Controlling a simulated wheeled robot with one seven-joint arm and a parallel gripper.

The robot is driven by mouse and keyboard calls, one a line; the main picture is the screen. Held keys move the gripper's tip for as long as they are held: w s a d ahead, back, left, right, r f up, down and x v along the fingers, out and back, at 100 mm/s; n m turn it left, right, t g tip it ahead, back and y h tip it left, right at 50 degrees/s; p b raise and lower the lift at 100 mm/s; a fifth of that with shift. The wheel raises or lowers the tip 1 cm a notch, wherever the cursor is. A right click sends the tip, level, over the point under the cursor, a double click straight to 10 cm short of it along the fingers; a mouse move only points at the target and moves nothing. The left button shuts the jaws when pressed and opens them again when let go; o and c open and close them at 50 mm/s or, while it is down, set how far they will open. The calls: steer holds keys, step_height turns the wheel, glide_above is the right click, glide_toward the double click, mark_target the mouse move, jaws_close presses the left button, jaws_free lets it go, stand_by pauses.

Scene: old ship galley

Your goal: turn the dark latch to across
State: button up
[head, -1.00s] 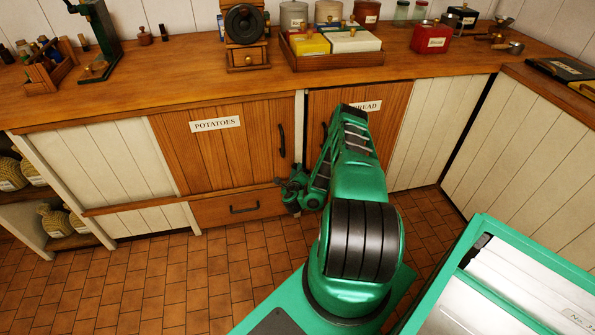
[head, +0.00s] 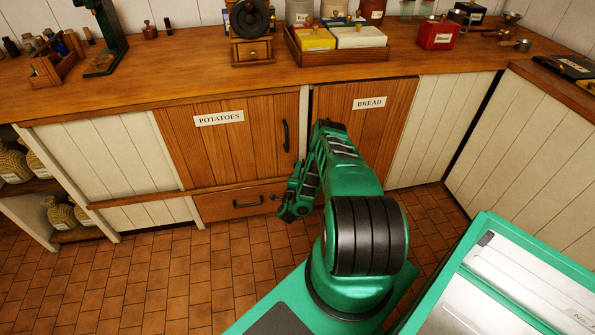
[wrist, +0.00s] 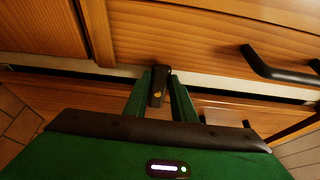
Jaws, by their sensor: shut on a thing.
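The dark latch (wrist: 158,86) shows in the wrist view as a small dark piece with a yellowish spot. It lies between the two green fingertips of my gripper (wrist: 159,94), which is shut on it. In the picture it stands nearly upright, tilted a little. In the head view my gripper (head: 277,197) is low at the cabinet front, by the right end of the drawer (head: 240,203) under the potatoes door (head: 225,145). The latch cannot be made out there.
The bread door (head: 372,125) is right of the potatoes door, partly behind my arm. A dark handle (wrist: 275,68) is right of my gripper in the wrist view. The counter (head: 180,85) above carries boxes and tins. The tiled floor (head: 150,275) at left is clear.

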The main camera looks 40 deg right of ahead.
steer(key=shift+s+a+f, duration=0.1)
steer(key=shift+a+f, duration=0.05)
steer(key=shift+f, duration=0.15)
steer(key=o, duration=0.8)
steer(key=shift+r, duration=0.1)
steer(key=shift+v, duration=5.2)
